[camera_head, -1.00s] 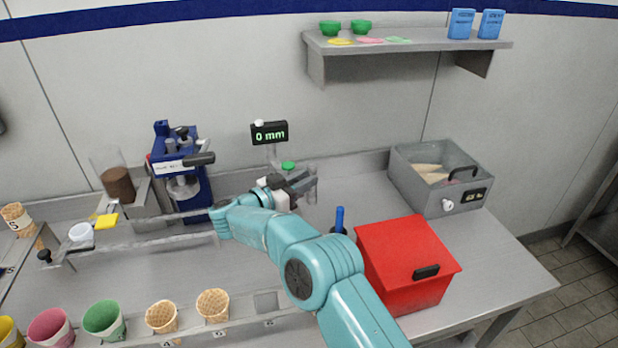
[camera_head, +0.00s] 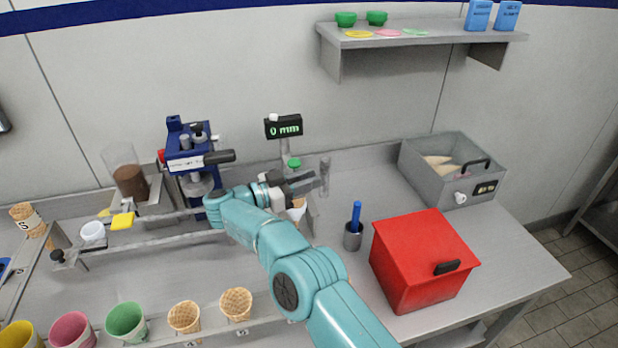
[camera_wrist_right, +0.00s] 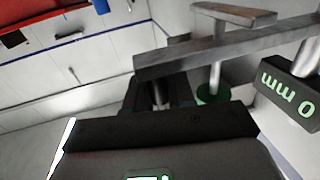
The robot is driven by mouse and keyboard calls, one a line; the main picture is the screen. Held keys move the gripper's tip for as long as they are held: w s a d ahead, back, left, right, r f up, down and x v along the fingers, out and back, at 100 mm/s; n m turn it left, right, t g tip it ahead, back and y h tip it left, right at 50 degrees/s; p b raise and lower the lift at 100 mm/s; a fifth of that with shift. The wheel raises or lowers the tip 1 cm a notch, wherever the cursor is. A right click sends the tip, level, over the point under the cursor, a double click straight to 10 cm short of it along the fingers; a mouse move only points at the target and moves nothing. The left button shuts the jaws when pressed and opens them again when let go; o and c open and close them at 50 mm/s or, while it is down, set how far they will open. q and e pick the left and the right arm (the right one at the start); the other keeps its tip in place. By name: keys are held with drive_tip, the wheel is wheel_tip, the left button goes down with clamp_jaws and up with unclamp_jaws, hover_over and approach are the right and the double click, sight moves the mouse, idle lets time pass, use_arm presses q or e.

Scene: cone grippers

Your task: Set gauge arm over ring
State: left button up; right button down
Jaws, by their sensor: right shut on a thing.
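The gauge's black display (camera_head: 284,127) reads 0 mm on a post at the back of the counter. My right gripper (camera_head: 304,182) is in front of that post, shut on the gauge arm. In the right wrist view the gauge arm (camera_wrist_right: 225,47) is a grey bar crossing above the dark fingers. A green knob (camera_head: 294,164) sits by the post, and it also shows in the wrist view (camera_wrist_right: 212,94). A tan and white cone-like piece (camera_head: 298,207) shows partly below the gripper. I cannot make out the ring clearly. My left gripper is out of view.
A blue press (camera_head: 190,155) stands left of the gauge. A red box (camera_head: 420,262) and a blue-handled tool in a cup (camera_head: 353,235) are at right. A grey bin (camera_head: 452,170) is behind them. Several cones line the front.

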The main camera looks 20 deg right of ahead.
drive_tip(key=shift+a+r, duration=0.1)
drive_tip(key=shift+r, duration=0.05)
drive_tip(key=c, duration=1.3)
unclamp_jaws()
drive_tip(key=shift+c, duration=0.2)
drive_tip(key=shift+a, duration=0.15)
drive_tip(key=shift+d, duration=0.2)
